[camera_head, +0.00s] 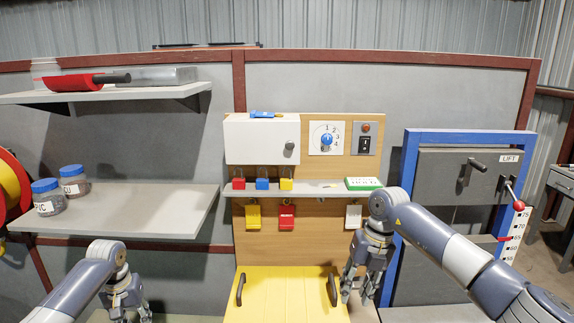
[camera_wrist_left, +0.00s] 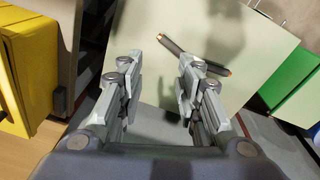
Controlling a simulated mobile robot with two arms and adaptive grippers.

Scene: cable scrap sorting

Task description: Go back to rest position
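My right gripper (camera_head: 360,290) hangs fingers down to the right of the yellow lid (camera_head: 290,300), in front of the panel's lower right edge. Its fingers stand apart with nothing visible between them. My left gripper (camera_head: 130,308) is low at the left in the head view, partly cut off by the bottom edge. In the left wrist view its two fingers (camera_wrist_left: 158,85) are apart and empty. Beyond the fingertips a dark cable piece (camera_wrist_left: 195,55) with copper-coloured ends lies on a pale surface (camera_wrist_left: 272,45).
A grey shelf (camera_head: 120,206) with blue-lidded jars is above my left gripper. A blue-framed cabinet (camera_head: 410,150) stands beside my right arm. The small shelf (camera_head: 310,190) holds padlocks. A yellow bin (camera_wrist_left: 30,60) and a green one (camera_wrist_left: 300,100) flank the pale surface.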

